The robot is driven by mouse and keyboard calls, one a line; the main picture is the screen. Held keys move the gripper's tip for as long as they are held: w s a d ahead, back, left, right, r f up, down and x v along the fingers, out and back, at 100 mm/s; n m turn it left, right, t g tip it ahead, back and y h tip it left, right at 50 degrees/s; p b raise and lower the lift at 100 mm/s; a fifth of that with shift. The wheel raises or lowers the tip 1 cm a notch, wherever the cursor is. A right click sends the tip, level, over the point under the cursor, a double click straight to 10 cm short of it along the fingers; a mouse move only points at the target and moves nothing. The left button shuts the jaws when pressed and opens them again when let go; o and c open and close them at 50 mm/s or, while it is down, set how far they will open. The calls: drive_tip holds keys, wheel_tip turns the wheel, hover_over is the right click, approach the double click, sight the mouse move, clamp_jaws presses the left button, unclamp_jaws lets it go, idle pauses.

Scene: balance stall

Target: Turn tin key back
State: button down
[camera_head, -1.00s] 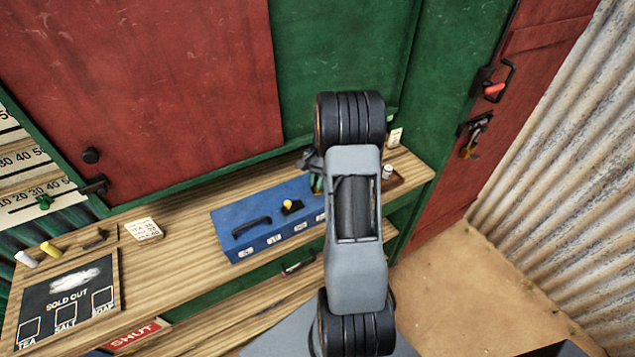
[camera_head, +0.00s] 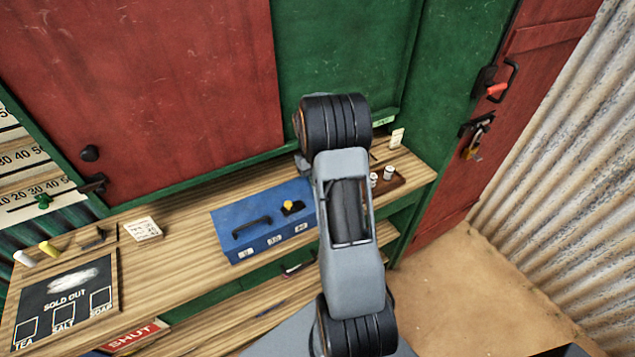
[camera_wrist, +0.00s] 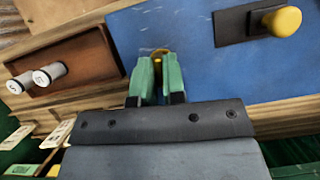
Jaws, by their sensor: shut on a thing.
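The blue tin (camera_head: 262,236) sits on the wooden counter with a black handle and a yellow knob (camera_head: 288,204) on a black plate on its lid. The blue tin (camera_wrist: 190,60) and the yellow knob (camera_wrist: 283,20) also show in the wrist view. My gripper (camera_wrist: 159,72) has green fingers close together at the tin's edge, with a small brass-yellow piece, seemingly the tin key (camera_wrist: 159,51), between their tips. Most of the key is hidden by the fingers. In the head view my arm hides the fingers and the tin's right end.
A wooden tray (camera_head: 404,182) with two white cylinders (camera_head: 388,173) stands right of the tin; it lies close to the fingers in the wrist view. A sold-out board (camera_head: 68,300) and a card (camera_head: 143,229) lie on the left of the counter. A green and red wall rises behind.

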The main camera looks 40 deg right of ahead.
drive_tip(key=shift+n, duration=0.6)
drive_tip(key=c, duration=1.2)
unclamp_jaws()
drive_tip(key=a+b+v, duration=0.1)
drive_tip(key=v, duration=1.3)
drive_tip(key=shift+d, duration=0.15)
drive_tip(key=shift+w+f, duration=0.1)
drive_tip(key=shift+w, duration=0.05)
